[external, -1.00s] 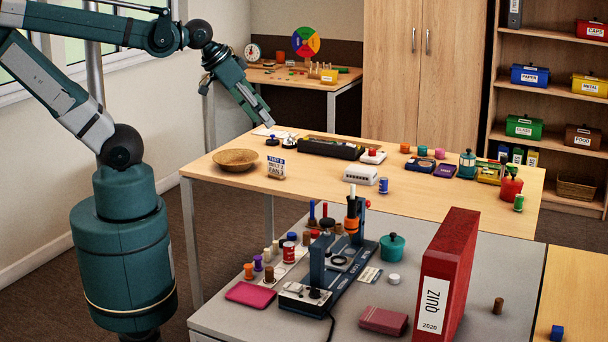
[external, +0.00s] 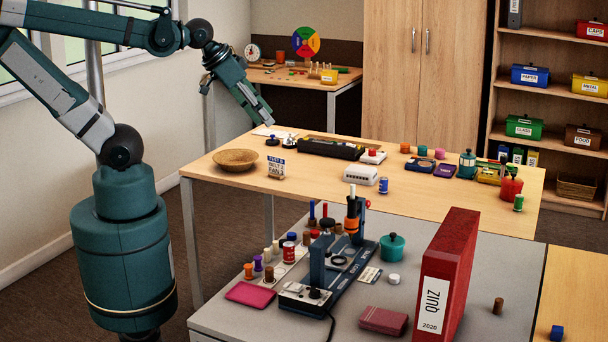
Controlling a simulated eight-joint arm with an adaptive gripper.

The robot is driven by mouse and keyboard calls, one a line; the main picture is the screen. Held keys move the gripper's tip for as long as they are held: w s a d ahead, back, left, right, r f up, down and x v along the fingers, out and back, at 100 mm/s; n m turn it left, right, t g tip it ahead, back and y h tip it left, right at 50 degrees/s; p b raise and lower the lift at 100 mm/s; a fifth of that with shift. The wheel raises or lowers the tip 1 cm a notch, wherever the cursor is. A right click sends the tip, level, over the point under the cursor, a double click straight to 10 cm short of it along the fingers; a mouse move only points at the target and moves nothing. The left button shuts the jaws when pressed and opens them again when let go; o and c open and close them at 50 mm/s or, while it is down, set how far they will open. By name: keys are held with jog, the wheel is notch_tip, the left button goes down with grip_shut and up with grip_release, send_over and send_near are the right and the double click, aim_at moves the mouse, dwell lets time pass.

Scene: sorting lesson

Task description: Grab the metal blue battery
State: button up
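A small upright blue cylinder with a pale band (external: 383,186) stands on the wooden table, just right of a white box; it looks like the metal blue battery, but its label is too small to read. My gripper (external: 266,119) hangs over the far left part of that table, pointing down and to the right, well to the left of and behind the blue cylinder. The fingers are seen from the side and are too small to tell whether they are open or shut. Nothing is visible hanging from them.
The wooden table (external: 222,188) also bears a wicker bowl (external: 235,158), a small sign (external: 276,166), a black tray (external: 330,149) and the white box (external: 361,175). In front, the grey table holds a tall red binder (external: 449,270) and a blue machine (external: 318,262).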

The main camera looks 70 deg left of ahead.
jog(key=w, duration=0.1)
jog(key=n+g+p, duration=0.1)
jog(key=n+g, duration=0.6)
jog(key=n, duration=1.2)
send_over(383, 178)
notch_tip(383, 178, down, 27)
jog(key=shift+d+r, duration=0.1)
jog(key=shift+r, duration=0.05)
jog(key=shift+w+a+f+n, duration=0.2)
jog(key=shift+f+n, duration=0.1)
jog(key=shift+f, duration=0.3)
jog(key=shift+f, duration=1.3)
